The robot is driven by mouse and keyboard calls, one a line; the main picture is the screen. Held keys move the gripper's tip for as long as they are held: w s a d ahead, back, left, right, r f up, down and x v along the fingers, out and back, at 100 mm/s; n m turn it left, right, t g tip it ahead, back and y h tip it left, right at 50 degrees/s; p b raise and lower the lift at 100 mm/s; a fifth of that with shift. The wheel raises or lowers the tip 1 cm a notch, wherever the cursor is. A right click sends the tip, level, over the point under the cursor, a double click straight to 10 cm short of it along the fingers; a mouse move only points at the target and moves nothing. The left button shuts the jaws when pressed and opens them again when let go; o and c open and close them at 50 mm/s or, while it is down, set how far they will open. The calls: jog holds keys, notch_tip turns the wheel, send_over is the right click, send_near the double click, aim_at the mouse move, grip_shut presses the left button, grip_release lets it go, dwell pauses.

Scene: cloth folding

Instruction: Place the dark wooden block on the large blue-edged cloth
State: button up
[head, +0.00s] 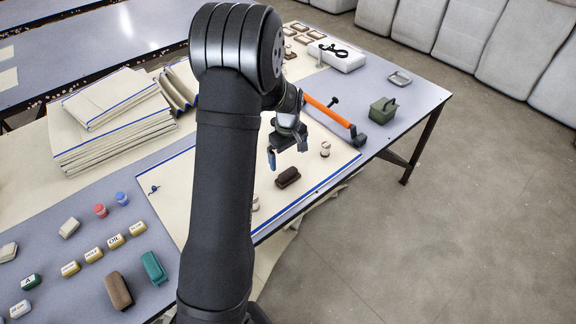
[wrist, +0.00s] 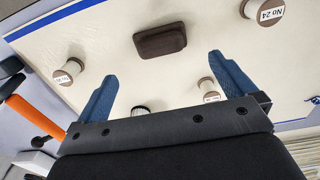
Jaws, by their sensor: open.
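The dark wooden block (head: 287,177) lies on the large blue-edged cloth (head: 330,165), near its right edge in the head view. The block also shows in the wrist view (wrist: 160,41), ahead of and between my fingertips, apart from them. The cloth fills most of the wrist view (wrist: 100,30), with a blue line at upper left. My gripper (head: 288,157) is open and empty, above the cloth and beyond the block in the head view. Its two blue fingers show in the wrist view (wrist: 160,75).
An orange-handled tool (head: 328,110) and a green box (head: 383,110) lie beyond. Folded cloths (head: 115,130) are stacked at left. Small labelled blocks and a brown block (head: 118,291) lie at front left.

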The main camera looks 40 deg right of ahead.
aim_at(288, 171)
notch_tip(288, 171, up, 3)
jog(key=shift+f, duration=0.15)
notch_tip(288, 171, down, 12)
jog(key=shift+r, duration=1.9)
jog(key=shift+f, duration=0.1)
